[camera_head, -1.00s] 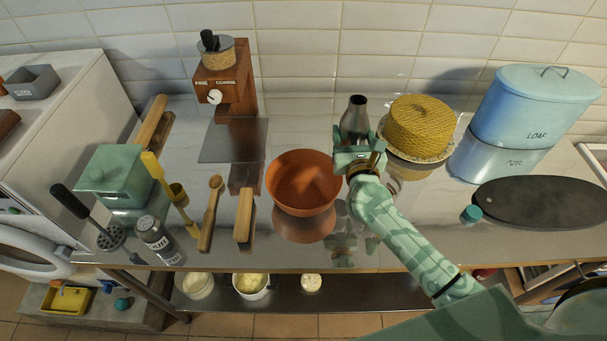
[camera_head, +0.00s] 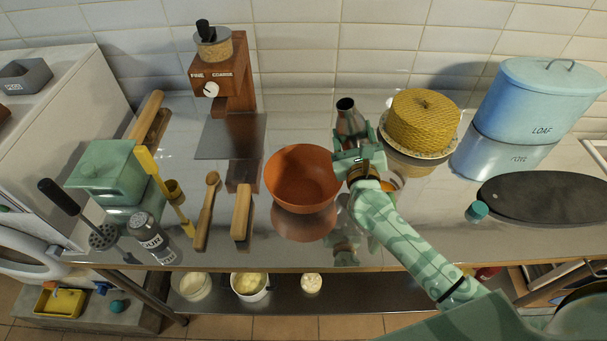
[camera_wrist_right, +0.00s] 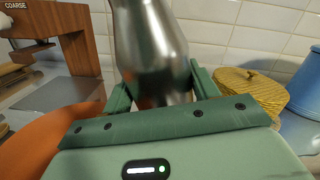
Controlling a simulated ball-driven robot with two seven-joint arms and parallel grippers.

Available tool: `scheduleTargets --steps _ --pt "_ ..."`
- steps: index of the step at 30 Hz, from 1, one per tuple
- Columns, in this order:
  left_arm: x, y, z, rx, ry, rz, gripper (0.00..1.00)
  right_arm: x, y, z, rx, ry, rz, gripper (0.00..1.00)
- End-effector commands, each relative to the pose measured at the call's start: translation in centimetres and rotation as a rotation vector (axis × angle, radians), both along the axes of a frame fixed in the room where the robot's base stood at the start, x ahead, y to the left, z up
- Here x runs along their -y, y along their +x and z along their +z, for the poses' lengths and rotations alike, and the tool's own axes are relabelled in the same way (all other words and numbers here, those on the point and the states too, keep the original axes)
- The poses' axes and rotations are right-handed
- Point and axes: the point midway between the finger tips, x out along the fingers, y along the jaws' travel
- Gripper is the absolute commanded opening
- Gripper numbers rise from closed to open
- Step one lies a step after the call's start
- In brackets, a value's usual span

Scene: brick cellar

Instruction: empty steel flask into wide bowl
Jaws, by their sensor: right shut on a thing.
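The steel flask (camera_head: 349,120) is held by my right gripper (camera_head: 356,150), just right of and behind the orange wide bowl. In the right wrist view the flask (camera_wrist_right: 152,45) stands between the two green fingers of the gripper (camera_wrist_right: 155,90), slightly tilted, its top out of the picture. In the head view its dark open mouth faces up and leans a little left. The wide bowl (camera_head: 302,176) sits on the steel counter, and its inside looks empty. Its orange rim also shows in the right wrist view (camera_wrist_right: 40,140). My left gripper does not show.
A yellow woven cake cover (camera_head: 422,120) on a plate stands close right of the flask. A wooden grinder (camera_head: 238,85) is behind left. Wooden tools (camera_head: 242,212) lie left of the bowl. A blue loaf bin (camera_head: 535,100) and black board (camera_head: 545,197) are at right.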

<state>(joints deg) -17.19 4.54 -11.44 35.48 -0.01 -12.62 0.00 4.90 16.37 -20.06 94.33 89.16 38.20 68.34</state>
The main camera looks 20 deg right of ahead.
Motion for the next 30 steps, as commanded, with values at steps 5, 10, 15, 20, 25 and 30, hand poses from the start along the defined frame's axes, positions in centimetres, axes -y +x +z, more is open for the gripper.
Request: scheduleTargets --steps 5,10,15,20,25,30 --pt "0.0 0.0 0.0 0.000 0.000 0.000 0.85 -0.2 0.0 0.5 0.006 -0.089 0.001 0.28" --pt "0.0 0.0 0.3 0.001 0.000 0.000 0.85 -0.3 0.0 1.2 0.008 -0.173 0.001 0.28" --pt "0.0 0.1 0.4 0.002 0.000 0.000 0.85 -0.6 0.0 1.7 0.010 -0.259 0.001 0.28" --pt "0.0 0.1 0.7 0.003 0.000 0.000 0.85 -0.8 0.0 2.3 0.013 -0.340 0.000 0.28" --pt "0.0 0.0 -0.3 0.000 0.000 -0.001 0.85 -0.5 0.0 1.5 0.013 -0.424 0.000 0.28" --pt "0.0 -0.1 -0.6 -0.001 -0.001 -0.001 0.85 -0.2 0.0 1.6 0.018 -0.509 0.000 0.28"
